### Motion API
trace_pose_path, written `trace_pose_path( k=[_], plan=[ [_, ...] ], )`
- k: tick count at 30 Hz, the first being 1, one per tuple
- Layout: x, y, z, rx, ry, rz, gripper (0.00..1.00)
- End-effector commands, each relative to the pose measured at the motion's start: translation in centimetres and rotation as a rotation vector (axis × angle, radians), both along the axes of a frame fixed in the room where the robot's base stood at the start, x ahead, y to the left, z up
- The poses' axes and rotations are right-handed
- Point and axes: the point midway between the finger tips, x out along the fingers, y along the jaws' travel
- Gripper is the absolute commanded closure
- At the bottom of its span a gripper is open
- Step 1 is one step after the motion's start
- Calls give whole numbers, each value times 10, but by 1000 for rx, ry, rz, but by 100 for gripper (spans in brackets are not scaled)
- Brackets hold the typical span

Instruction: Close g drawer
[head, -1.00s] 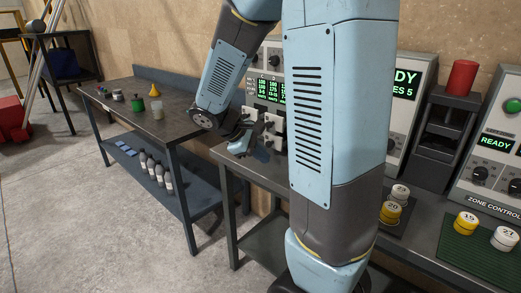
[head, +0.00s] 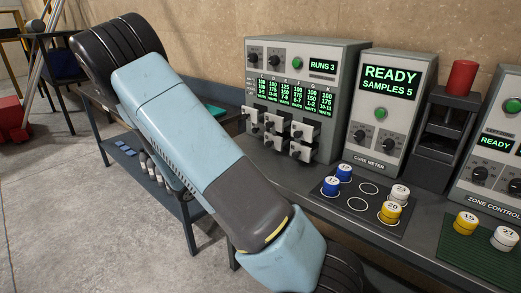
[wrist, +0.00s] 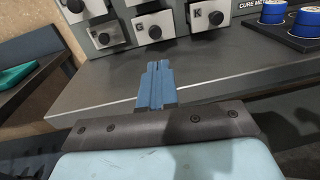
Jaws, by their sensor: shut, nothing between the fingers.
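The drawer marked G (wrist: 151,27) has a white front and a round black knob. It is in the lower row of the cabinet, between drawer K (wrist: 213,17) on the right and another drawer (wrist: 102,36) on the left. In the head view the G drawer (head: 273,141) is the lower middle one; how far it stands out is hard to tell. My gripper (wrist: 158,66) shows in the wrist view with its blue fingers shut and empty. It is over the bench, in front of the drawers and apart from them. In the head view my gripper is hidden or out of frame.
The grey cabinet (head: 341,75) stands on the bench (wrist: 105,83), with a cure meter (head: 398,78) to its right. A black mat (head: 347,204) with blue, white and yellow pucks lies in front of the meter. Bare bench top lies before the drawers.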

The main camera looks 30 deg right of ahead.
Motion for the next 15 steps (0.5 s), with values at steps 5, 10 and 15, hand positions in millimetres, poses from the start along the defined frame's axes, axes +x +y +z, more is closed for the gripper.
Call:
trace_pose_path(
  k=[5,10,15],
  plan=[
    [7,1,-5,-32,20,29,100],
    [11,-17,-4,-32,20,27,100],
    [19,-44,-4,-30,18,26,100]
  ],
)
